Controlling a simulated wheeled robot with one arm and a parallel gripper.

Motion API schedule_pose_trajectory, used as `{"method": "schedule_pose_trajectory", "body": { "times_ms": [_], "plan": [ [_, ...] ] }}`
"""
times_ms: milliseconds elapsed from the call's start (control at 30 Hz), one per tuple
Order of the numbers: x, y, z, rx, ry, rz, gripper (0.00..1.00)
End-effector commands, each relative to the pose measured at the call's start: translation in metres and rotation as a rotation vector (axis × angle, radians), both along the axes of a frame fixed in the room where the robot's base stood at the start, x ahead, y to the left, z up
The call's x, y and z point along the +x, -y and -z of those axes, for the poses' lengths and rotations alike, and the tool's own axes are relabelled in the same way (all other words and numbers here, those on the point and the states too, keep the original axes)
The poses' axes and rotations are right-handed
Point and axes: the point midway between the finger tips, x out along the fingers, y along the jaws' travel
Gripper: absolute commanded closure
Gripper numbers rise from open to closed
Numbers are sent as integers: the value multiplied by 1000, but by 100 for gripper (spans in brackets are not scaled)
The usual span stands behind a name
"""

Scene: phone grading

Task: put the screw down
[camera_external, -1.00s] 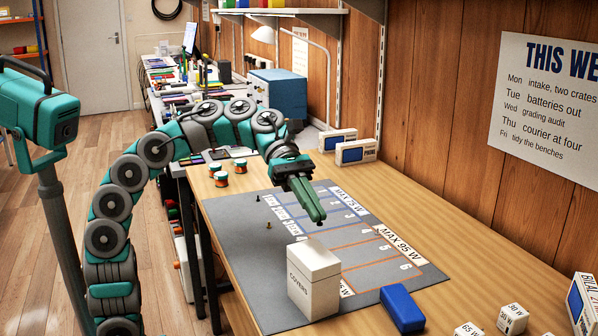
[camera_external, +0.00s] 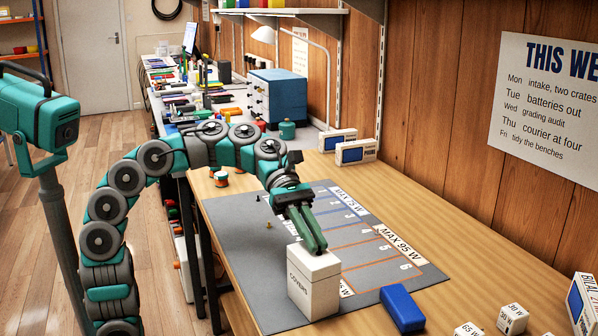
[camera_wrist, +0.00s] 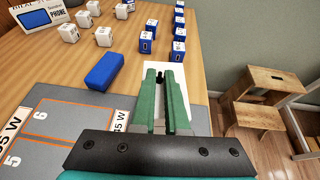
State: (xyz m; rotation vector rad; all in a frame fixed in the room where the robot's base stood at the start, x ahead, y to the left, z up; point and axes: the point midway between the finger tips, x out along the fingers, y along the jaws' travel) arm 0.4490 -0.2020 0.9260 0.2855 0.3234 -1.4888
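My gripper (camera_external: 316,248) points down at the top of the white box marked COVERS (camera_external: 314,288). In the wrist view its green fingers (camera_wrist: 160,76) are close together, with a small dark screw (camera_wrist: 159,75) between their tips. The white box top (camera_wrist: 180,62) shows behind and beside the fingers. I cannot tell whether the screw touches the box. The screw is too small to make out in the external view. A small brass-coloured piece (camera_external: 268,225) stands on the grey mat (camera_external: 235,235), left of the gripper.
A blue block (camera_external: 402,308) lies right of the box. White cubes (camera_external: 512,319) and a phone box (camera_external: 583,305) stand at the near right. Two phone boxes (camera_external: 356,151) stand by the wall. Numbered orange and blue outlines mark the mat, largely clear on its right.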

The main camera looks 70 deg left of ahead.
Motion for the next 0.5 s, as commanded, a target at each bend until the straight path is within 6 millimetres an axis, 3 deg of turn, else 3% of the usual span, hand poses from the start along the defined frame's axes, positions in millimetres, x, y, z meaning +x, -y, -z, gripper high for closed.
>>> {"method": "schedule_pose_trajectory", "body": {
  "times_ms": [167,500],
  "plan": [
    [0,0,0,0,-1,0,68],
    [0,0,-2,0,0,-1,68]
  ]
}}
